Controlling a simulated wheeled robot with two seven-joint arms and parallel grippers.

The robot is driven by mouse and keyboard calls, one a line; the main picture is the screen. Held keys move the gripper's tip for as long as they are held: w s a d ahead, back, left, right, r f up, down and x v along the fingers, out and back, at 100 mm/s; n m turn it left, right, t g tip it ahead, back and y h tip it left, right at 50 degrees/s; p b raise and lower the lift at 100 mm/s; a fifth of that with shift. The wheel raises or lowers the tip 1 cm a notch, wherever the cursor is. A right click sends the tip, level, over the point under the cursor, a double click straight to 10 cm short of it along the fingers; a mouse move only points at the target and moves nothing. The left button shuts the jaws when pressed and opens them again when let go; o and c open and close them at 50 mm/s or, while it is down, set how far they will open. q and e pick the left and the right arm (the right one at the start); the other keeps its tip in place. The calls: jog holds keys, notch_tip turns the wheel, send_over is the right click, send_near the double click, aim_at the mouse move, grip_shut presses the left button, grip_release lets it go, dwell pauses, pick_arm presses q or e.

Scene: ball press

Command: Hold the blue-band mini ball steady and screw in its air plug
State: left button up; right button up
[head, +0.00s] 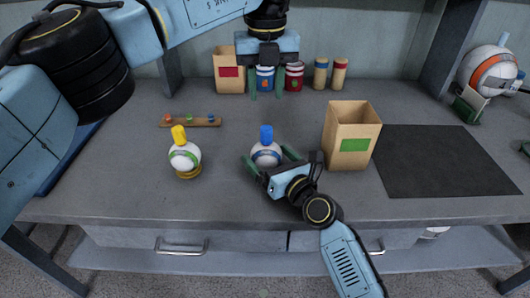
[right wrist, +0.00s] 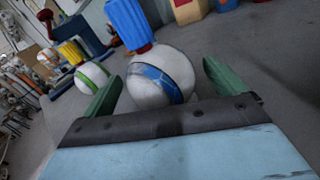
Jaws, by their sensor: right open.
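The blue-band mini ball (head: 265,154) stands on the grey workbench with its blue air plug (head: 266,135) upright on top. How deep the plug sits cannot be told. In the right wrist view the ball (right wrist: 160,80) lies between the two green fingers, with a visible gap on the right, and the plug (right wrist: 130,22) rises above it. My right gripper (head: 269,161) is open around the ball, low over the bench. My left gripper (head: 266,87) points down, fingers apart and empty, behind and above the ball, in front of the cans.
A green-band ball (head: 184,156) with a yellow plug stands to the left, near a small wooden rack (head: 190,122). A green-label paper bag (head: 350,135) stands close on the right, beside a dark mat (head: 445,160). A red-label bag (head: 228,70) and several containers line the back.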

aim_at(266, 128)
jog(key=shift+x, duration=1.1)
jog(key=shift+c, duration=0.3)
jog(key=c, duration=1)
pick_arm(q)
jog(key=shift+o, duration=1.1)
pick_arm(e)
jog(key=shift+o, duration=0.2)
pick_arm(q)
notch_tip(266, 128, down, 11)
jog(key=n, duration=0.7)
jog(key=shift+r, duration=0.2)
